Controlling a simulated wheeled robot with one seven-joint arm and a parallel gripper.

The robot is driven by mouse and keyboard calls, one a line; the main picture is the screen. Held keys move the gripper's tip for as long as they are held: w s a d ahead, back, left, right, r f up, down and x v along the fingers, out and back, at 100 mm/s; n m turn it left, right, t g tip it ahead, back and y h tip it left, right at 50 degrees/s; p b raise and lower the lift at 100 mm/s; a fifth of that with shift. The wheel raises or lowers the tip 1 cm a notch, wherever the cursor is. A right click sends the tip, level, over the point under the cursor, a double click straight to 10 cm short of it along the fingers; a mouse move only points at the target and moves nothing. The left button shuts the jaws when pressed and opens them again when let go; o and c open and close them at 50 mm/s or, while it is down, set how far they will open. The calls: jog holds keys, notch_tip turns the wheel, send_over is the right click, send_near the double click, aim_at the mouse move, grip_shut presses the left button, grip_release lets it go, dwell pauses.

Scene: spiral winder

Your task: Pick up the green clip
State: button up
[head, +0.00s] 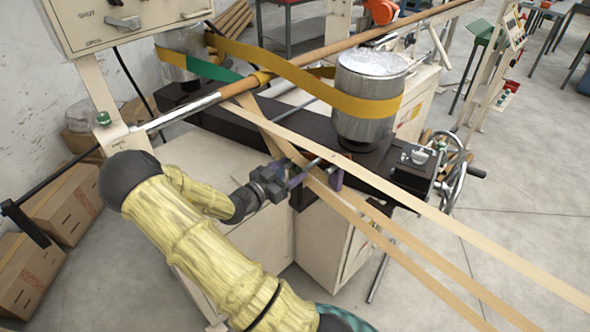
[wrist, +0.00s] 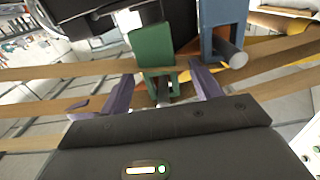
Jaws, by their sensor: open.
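The green clip (wrist: 153,47) is a blocky piece with a forked lower end, in the upper middle of the wrist view. A short metal rod end shows between its prongs. My gripper (wrist: 163,88) has its two purple fingers spread, one on each side of the clip's lower part. I see no contact between fingers and clip. In the head view my gripper (head: 317,177) is at the paper strips in front of the dark beam. I cannot make out the green clip there.
A blue-grey clip (wrist: 222,28) stands close to the right of the green one. Tan strips (head: 420,222) run past my gripper. A metal drum (head: 368,95) with a yellow belt (head: 290,72) stands on the dark beam (head: 240,130). A handwheel (head: 452,172) is at the right.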

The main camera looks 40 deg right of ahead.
jog(key=shift+c, duration=0.4)
jog(key=c, duration=1)
jog(key=shift+r+b, duration=0.15)
jog(key=shift+b, duration=0.15)
jog(key=s+a+b, duration=0.1)
jog(key=a+b, duration=0.1)
jog(key=a, duration=1.6)
jog(key=shift+s+r, duration=0.15)
jog(key=shift+s, duration=0.05)
jog(key=shift+r, duration=0.1)
jog(key=shift+r+p, duration=0.35)
jog(key=shift+r, duration=0.15)
